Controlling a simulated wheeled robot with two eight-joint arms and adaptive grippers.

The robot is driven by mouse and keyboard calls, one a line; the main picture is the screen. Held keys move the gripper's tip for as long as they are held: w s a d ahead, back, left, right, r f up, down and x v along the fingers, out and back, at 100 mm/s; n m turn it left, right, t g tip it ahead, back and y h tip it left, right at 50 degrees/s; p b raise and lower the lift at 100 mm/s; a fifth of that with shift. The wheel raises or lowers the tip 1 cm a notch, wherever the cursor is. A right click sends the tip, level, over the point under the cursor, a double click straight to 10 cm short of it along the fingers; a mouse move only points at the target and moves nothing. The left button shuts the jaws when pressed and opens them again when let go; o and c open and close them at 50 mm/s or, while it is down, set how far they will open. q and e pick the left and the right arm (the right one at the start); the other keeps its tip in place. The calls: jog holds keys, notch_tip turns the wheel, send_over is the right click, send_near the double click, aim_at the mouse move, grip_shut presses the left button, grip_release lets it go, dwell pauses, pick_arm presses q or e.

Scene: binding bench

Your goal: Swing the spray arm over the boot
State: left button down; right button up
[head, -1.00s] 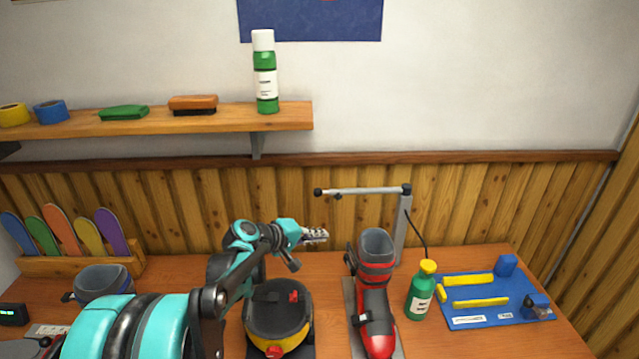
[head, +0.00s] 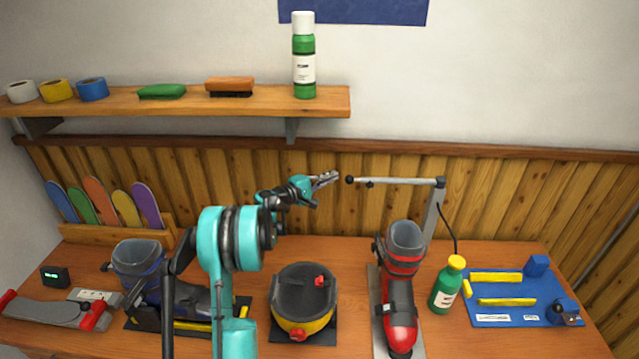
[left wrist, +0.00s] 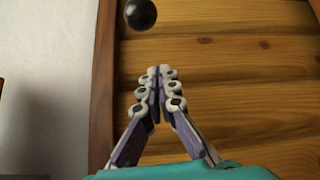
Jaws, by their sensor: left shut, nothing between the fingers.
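The spray arm (head: 400,181) is a grey horizontal bar on an upright post behind the boot, pointing left with a black ball knob (head: 350,179) at its free end. The knob also shows at the top of the left wrist view (left wrist: 140,14). The red and grey boot (head: 403,290) stands upright on a grey plate, below the bar. My left gripper (head: 333,176) is shut and empty just left of the knob, with a small gap. In the left wrist view its fingertips (left wrist: 160,72) meet below the knob. My right gripper is not in view.
A green bottle (head: 448,287) with a yellow cap stands right of the boot, beside a blue tool mat (head: 510,308). A round black and yellow device (head: 306,302) and a dark boot (head: 140,264) stand left. A shelf (head: 180,101) hangs above.

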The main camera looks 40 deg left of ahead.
pick_arm(q)
jog(key=d, duration=0.3)
jog(key=shift+s+d+r, duration=0.2)
jog(key=shift+d+r, duration=0.15)
jog(key=shift+d, duration=0.05)
jog(key=shift+s, duration=0.15)
